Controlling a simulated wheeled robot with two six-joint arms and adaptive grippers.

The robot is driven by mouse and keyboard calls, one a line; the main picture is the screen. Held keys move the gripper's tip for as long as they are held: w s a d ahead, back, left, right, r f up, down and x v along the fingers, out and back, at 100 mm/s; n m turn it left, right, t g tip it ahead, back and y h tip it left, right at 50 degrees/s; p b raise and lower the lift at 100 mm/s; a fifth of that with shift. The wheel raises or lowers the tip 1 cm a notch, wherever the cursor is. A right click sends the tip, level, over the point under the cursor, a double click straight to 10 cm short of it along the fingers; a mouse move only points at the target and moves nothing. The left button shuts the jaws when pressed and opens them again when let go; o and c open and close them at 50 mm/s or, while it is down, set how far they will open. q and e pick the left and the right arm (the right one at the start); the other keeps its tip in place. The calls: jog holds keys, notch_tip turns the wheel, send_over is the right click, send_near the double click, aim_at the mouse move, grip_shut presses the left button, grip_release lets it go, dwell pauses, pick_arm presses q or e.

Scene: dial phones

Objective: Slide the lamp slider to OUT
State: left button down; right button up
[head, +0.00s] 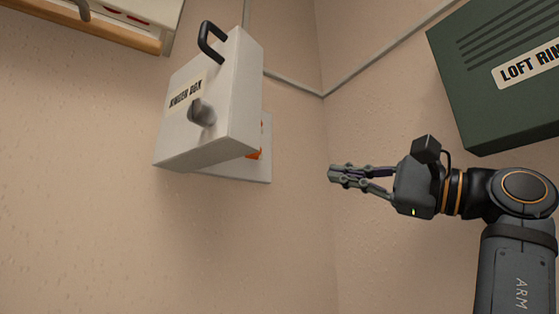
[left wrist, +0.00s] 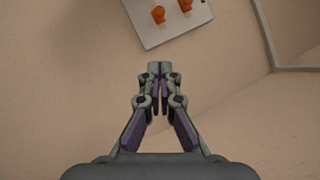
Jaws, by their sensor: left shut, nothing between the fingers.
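No slider marked lamp or OUT can be made out in either view. A pale plate (head: 262,175) on the wall is partly hidden behind the white ringer box (head: 245,90), with an orange part (head: 254,154) showing at its edge. In the left wrist view a pale plate (left wrist: 152,36) carries two orange knobs, one whole (left wrist: 158,14) and one at the top edge (left wrist: 185,4). My left gripper (head: 332,174) is shut and empty, right of the ringer box and apart from it. In the left wrist view its fingertips (left wrist: 153,68) are below the plate. My right gripper is not in view.
The ringer box has a grey knob (head: 201,112) and a black handle (head: 208,42). A dark green box (head: 480,100) labelled LOFT hangs at the upper right, above my arm. A wood-edged case (head: 110,30) is at the upper left. The wall below the ringer box is bare.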

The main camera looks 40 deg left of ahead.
pick_arm(q)
jog(key=s+r+p+x, duration=0.1)
jog(key=s+p+x, duration=0.1)
jog(key=p+x, duration=0.6)
jog(key=x, duration=0.4)
jog(key=shift+s, duration=0.4)
jog(key=shift+w+a, duration=0.1)
jog(key=shift+a, duration=0.05)
